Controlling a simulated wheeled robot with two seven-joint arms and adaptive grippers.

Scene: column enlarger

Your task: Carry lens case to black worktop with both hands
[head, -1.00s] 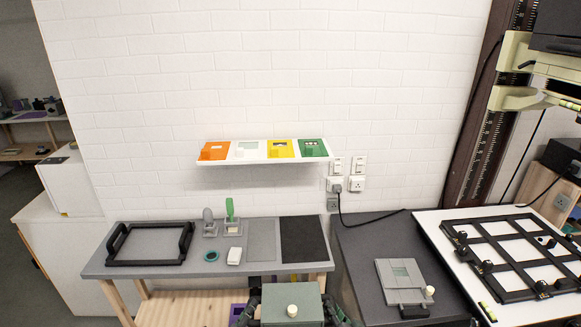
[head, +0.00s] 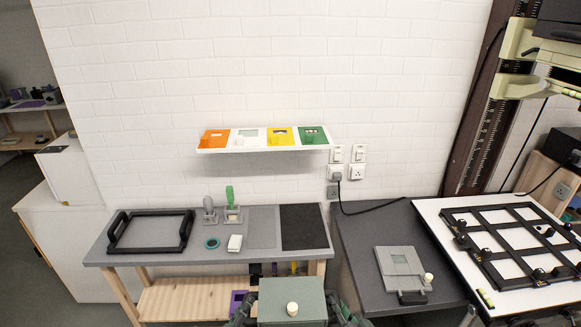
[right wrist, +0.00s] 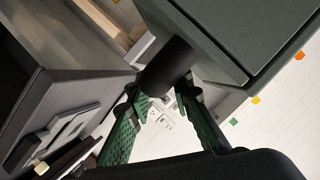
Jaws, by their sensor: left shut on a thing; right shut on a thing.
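The lens case (head: 291,304) is a grey-green box with a cream knob on top, low in the middle of the head view. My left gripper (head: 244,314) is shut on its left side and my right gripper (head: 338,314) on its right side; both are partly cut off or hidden. In the right wrist view the right gripper's green-padded fingers (right wrist: 160,90) close around a black handle (right wrist: 166,66) on the case (right wrist: 205,38). The case looks level, in front of the benches. The black worktop (head: 362,240) is right of the grey bench.
A grey plate (head: 400,268) with a cream knob lies on the black worktop; the worktop behind it is clear. The grey bench (head: 215,258) holds a black frame (head: 150,231), small tools and a black mat (head: 304,226). A white board with a black grid frame (head: 520,240) stands right.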

